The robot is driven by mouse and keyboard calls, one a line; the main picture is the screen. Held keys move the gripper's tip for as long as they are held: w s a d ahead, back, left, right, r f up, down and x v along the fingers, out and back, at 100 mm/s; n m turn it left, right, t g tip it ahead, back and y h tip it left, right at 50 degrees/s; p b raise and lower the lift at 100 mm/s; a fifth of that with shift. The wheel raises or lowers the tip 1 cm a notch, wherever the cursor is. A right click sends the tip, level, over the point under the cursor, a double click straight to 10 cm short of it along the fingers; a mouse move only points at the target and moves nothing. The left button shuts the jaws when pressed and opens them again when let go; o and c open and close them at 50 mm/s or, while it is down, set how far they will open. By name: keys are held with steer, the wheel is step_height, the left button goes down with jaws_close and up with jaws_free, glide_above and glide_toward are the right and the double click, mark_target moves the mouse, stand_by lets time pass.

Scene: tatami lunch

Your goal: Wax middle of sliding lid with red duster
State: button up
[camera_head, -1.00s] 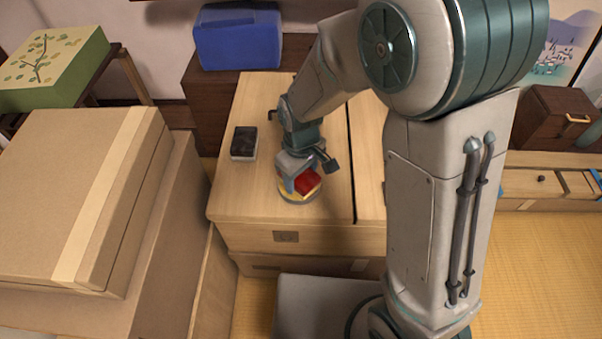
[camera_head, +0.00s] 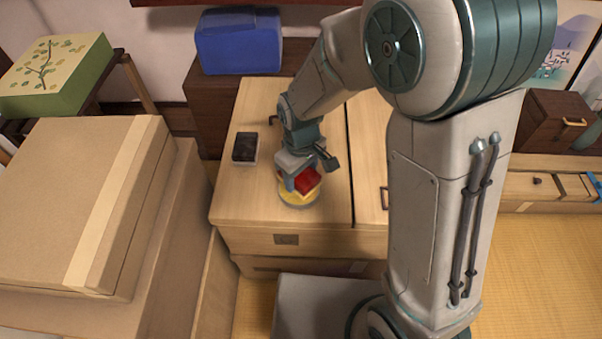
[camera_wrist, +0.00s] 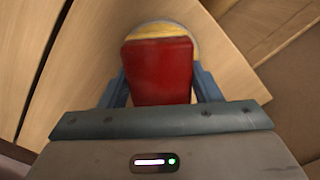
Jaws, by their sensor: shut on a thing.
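My gripper (camera_head: 303,181) points down over the wooden chest top and is shut on the red duster (camera_head: 310,180). The duster also shows in the wrist view (camera_wrist: 158,70), a red block between the two blue fingers. Directly below it is a round yellow disc in a grey rim (camera_head: 298,201), resting on the left panel of the chest top (camera_head: 245,195). The disc's far edge shows in the wrist view (camera_wrist: 163,29). I cannot tell whether the duster touches the disc. A dark seam runs between the left panel and the right panel (camera_head: 370,150), partly hidden by my arm.
A black-topped block (camera_head: 245,148) lies on the left panel, left of my gripper. A large cardboard box (camera_head: 60,210) stands at the left. A blue box (camera_head: 240,42) sits on a dark cabinet behind. The left panel's front is clear.

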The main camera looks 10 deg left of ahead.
steer(key=shift+r+p, duration=1.5)
steer(key=shift+r, duration=0.6)
steer(key=w+d+r+m, duration=0.1)
steer(key=w+d+m, duration=0.5)
steer(key=d, duration=0.4)
steer(key=w+d+r+m, duration=0.1)
steer(key=w+d+m, duration=0.3)
steer(key=w+d, duration=0.45)
steer(key=s+d+r+p, duration=0.1)
steer(key=s+r+p, duration=0.2)
steer(key=r+p, duration=0.5)
steer(key=p, duration=1)
steer(key=shift+s, duration=0.3)
steer(key=shift+f, duration=0.1)
